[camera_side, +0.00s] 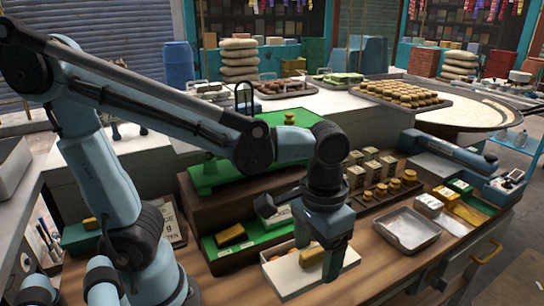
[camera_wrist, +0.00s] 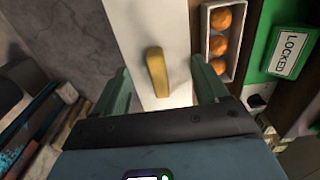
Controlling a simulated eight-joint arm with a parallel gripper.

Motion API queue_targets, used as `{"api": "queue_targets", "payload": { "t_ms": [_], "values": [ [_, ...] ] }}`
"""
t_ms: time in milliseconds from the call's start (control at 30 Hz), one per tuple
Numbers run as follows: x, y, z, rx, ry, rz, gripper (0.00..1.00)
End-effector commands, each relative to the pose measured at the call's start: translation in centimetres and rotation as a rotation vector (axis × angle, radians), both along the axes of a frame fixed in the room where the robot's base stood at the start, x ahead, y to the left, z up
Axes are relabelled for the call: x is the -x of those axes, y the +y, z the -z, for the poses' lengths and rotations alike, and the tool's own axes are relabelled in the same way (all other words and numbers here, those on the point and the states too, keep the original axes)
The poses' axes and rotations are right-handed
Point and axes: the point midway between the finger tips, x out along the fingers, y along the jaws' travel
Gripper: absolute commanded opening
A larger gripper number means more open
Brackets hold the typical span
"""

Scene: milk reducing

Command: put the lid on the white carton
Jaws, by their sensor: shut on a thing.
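The white carton (camera_side: 277,289) stands on the wooden bench, low in the middle of the side view. In the wrist view the carton (camera_wrist: 206,38) lies right of the lid and several orange round things show inside it. The white lid (camera_wrist: 140,28) has a yellow handle (camera_wrist: 157,72), which also shows in the side view (camera_side: 312,257). My gripper (camera_side: 335,265) is shut on the lid, with a finger at each side of it. The lid hangs over part of the carton and leaves the row of round things uncovered. I cannot tell whether lid and carton touch.
A green shelf with a yellow block (camera_side: 230,235) stands left of the carton. A green box marked LOCKED (camera_wrist: 288,52) is close on the right in the wrist view. Bare wood lies between.

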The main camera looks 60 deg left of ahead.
Motion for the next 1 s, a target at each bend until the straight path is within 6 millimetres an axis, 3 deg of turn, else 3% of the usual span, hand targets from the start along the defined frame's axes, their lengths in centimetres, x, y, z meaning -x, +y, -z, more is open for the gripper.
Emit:
{"api": "queue_targets", "payload": {
  "t_ms": [200, 400, 667, 1000],
  "values": [
    [-2.6, 6.0, 0.0, 0.000, 0.000, -0.011, 0.45],
    [-3.4, 9.5, 0.1, 0.000, 0.000, -0.004, 0.45],
    [-3.6, 10.6, 0.5, 0.000, 0.000, 0.002, 0.45],
    [-3.6, 10.6, 3.3, -0.001, -0.001, 0.002, 0.45]
  ]
}}
